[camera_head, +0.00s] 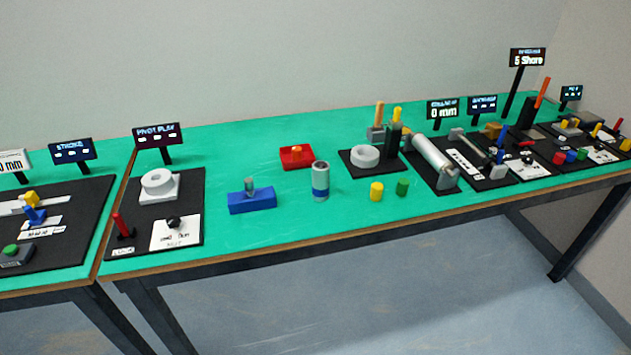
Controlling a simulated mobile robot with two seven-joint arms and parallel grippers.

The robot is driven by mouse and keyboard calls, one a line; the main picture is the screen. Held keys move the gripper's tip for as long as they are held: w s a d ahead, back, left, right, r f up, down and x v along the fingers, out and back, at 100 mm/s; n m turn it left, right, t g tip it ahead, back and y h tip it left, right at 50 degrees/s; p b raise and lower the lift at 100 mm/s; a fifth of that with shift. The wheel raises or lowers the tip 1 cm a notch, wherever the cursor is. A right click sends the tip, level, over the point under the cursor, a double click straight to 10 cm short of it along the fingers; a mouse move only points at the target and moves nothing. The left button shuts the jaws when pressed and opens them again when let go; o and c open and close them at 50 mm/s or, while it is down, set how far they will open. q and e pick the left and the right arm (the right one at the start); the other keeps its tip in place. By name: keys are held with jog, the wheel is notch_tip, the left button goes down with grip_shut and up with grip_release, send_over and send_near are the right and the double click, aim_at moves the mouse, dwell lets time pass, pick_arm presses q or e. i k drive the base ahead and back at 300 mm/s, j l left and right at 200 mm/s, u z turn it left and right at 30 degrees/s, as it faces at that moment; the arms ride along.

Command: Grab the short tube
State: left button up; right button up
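A grey upright tube (320,174) with a blue band around its lower half stands on the green table near its front edge, in the middle of the view. Its top looks open. A yellow cylinder (376,191) and a smaller green cylinder (402,187) stand apart to its right. I cannot tell from the picture alone which of these is called the short tube; the grey one is the only one that looks hollow. Neither of my grippers is in view.
A blue block (252,202) with a grey peg and a red tray (296,158) stand left of and behind the tube. A white ring (365,157) on a black board (350,168) is behind right. Several black panels (200,215) with signs line the table (225,150).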

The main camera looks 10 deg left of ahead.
aim_at(321, 168)
jog(key=i+u, duration=0.55)
jog(key=u, duration=0.3)
jog(key=i+u, duration=0.4)
jog(key=k+l, duration=0.05)
jog(key=k, duration=0.05)
